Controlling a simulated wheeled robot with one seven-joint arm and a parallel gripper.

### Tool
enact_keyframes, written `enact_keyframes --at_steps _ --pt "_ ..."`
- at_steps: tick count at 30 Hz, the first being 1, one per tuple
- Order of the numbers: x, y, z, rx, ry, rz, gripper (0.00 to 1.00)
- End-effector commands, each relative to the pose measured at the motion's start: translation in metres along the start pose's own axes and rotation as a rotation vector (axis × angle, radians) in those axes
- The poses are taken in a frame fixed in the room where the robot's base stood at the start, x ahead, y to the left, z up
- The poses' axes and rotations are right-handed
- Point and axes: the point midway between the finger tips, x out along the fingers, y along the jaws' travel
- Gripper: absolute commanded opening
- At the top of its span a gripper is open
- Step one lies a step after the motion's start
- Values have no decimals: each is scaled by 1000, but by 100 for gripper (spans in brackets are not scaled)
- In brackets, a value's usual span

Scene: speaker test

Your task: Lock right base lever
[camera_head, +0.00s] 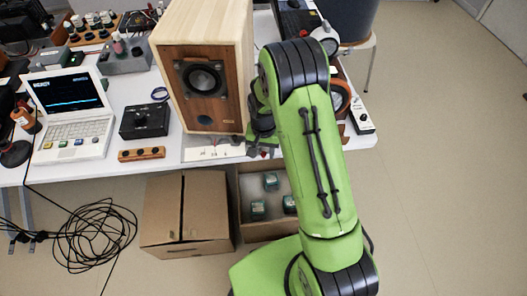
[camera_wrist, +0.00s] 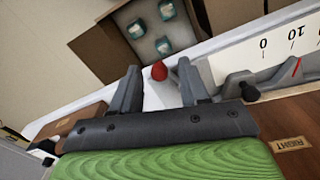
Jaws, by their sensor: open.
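My gripper (camera_wrist: 159,72) is open, with its two grey fingers apart. A red ball knob (camera_wrist: 159,70) shows in the gap between the fingertips; I cannot tell whether either finger touches it. To the right is a grey clamp-like part with a black knob (camera_wrist: 249,92). A small tag reading RIGHT (camera_wrist: 292,143) sits on a brown wooden surface at the lower right. I cannot tell which knob belongs to the right base lever or how it is set. In the head view my arm hides most of this area, beside the wooden speaker (camera_head: 203,80).
A white scale strip (camera_wrist: 275,42) runs along the upper right of the wrist view. A box with several teal-topped items (camera_head: 270,205) stands on the floor below the table edge, next to a closed cardboard box (camera_head: 187,215). A laptop (camera_head: 70,110) and black box (camera_head: 144,121) are left.

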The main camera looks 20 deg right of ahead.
Motion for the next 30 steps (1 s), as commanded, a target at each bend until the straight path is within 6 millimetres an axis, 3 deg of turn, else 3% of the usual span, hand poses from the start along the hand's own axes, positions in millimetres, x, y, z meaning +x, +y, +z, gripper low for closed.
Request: enact_keyframes --at_steps 7,16,30 --pt "0 0 0 0 1 0 43" --pt "0 0 0 0 1 0 0" --pt "0 3 -3 -88 2 0 0"
